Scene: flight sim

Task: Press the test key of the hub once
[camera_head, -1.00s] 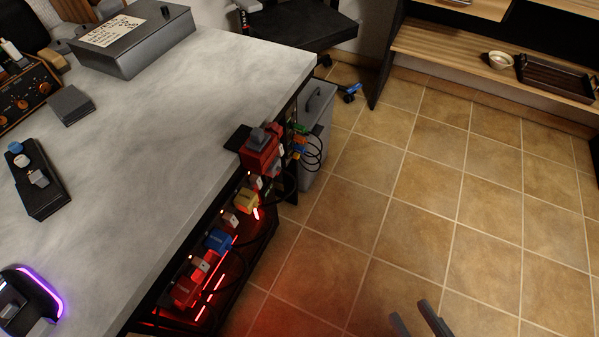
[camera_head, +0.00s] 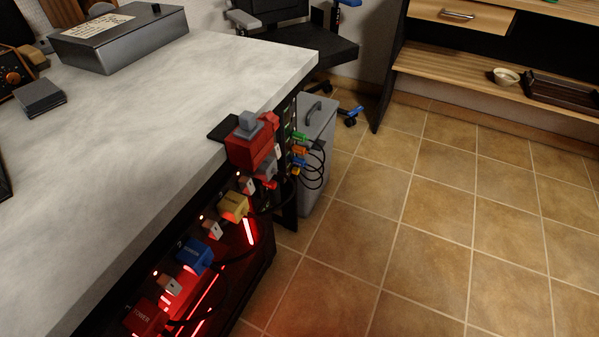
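What looks like the hub is a row of coloured blocks along the side of the grey desk, lit red from below. A red block (camera_head: 250,148) with a grey knob (camera_head: 248,122) on top is at the desk edge. Below it come a yellow block (camera_head: 233,205), a blue block (camera_head: 194,255) and a red block marked "POWER" (camera_head: 145,318). Small pale keys (camera_head: 213,231) with red lights sit between them. I cannot tell which key is the test key. My gripper is not in view.
The grey desk top (camera_head: 150,130) carries a metal box (camera_head: 120,38). A grey bin (camera_head: 317,125) and coloured plugs with black cables (camera_head: 313,165) stand beyond the hub. A black chair (camera_head: 290,45) is behind. The tiled floor (camera_head: 430,230) at right is clear.

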